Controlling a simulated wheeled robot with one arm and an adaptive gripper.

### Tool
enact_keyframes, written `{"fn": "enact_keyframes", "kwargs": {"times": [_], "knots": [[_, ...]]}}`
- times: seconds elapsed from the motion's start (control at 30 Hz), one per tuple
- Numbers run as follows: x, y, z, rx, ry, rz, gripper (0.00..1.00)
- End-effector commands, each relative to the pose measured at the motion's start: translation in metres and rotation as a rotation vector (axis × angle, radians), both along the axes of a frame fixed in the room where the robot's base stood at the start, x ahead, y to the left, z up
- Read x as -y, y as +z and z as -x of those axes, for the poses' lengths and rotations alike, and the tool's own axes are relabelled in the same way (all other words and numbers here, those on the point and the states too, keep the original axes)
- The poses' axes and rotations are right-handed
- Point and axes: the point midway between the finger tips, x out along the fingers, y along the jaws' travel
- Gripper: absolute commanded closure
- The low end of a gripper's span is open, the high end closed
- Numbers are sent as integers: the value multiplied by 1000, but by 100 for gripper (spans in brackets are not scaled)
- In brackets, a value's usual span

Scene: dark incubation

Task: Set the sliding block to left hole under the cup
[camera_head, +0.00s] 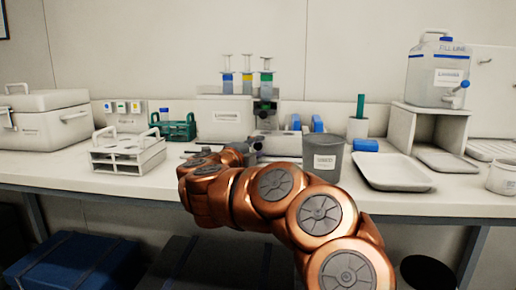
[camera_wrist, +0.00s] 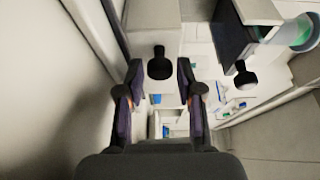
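My gripper (camera_wrist: 159,70) is open in the wrist view, its two dark fingers apart. A black round-ended knob (camera_wrist: 160,66) on a pale block (camera_wrist: 152,22) shows between the fingertips; I cannot tell whether they touch it. I cannot tell for certain that this is the sliding block. A second black knob (camera_wrist: 243,76) stands to the right. A clear, green-tinted round vessel (camera_wrist: 302,32) is at the upper right, perhaps the cup. No hole can be made out. In the head view my copper arm hides most of the work spot and my gripper's fingers.
A grey labelled beaker (camera_head: 323,160) stands close to the right of my arm. A white rack (camera_head: 128,155) is to the left. A white tray (camera_head: 393,172) lies to the right.

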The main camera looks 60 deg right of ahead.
Motion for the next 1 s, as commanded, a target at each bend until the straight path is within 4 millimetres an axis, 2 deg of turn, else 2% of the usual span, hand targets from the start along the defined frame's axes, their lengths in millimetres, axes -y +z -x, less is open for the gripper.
{"fn": "enact_keyframes", "kwargs": {"times": [0.17, 0.4, 0.53, 0.8, 1.0], "knots": [[-24, 0, -3, 1, 7, 0, 64], [-70, 0, -5, 2, 9, -1, 64], [-90, 0, -5, 2, 5, 0, 64], [-112, 0, -5, 1, 2, 0, 64], [-116, 0, -4, 0, -2, 0, 64]]}}
